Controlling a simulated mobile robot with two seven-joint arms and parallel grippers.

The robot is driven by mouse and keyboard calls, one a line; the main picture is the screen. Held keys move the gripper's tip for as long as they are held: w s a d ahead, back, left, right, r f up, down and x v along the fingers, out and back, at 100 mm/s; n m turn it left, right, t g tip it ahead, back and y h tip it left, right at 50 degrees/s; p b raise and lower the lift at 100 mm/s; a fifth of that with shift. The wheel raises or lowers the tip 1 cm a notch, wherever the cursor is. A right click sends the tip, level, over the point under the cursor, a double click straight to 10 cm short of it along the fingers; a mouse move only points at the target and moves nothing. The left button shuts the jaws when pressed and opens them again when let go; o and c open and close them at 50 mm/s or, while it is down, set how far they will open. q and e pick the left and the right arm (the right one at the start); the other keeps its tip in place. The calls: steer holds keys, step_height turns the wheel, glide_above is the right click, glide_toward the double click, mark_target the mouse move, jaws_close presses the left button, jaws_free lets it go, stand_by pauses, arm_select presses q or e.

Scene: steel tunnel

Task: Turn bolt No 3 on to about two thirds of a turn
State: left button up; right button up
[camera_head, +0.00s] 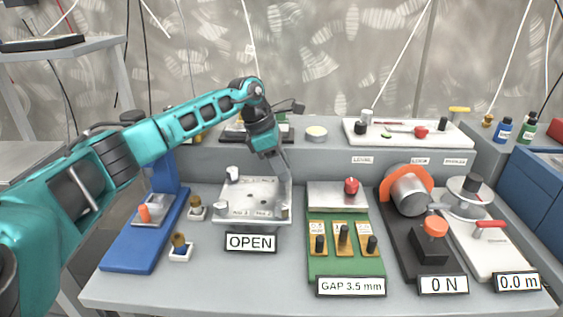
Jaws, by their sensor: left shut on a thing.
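A pale metal plate (250,191) lies on the table left of the middle, with an OPEN sign (250,242) in front of it. A light bolt head (232,173) stands at its back left and another bolt head (221,208) at its front left. Small number labels are on its front edge, too small to read surely. My right gripper is not in view.
A blue stand (135,245) and small brass-topped pieces (181,247) stand left of the plate. A green board (345,265) with several black knobs, a black base with an orange knob (435,226), and a white board (497,258) are on the right. A raised shelf runs behind.

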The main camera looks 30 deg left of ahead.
arm_select(q)
steer(key=shift+w+r+m+g, duration=0.1)
steer(key=shift+m+g, duration=0.2)
steer(key=shift+m, duration=0.9)
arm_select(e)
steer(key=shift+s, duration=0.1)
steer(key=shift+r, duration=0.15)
arm_select(q)
steer(key=o, duration=1.1)
steer(key=shift+c, duration=0.2)
steer(key=p+v, duration=0.1)
steer(key=v, duration=1.2)
steer(key=shift+a+p, duration=0.2)
steer(key=shift+p, duration=0.1)
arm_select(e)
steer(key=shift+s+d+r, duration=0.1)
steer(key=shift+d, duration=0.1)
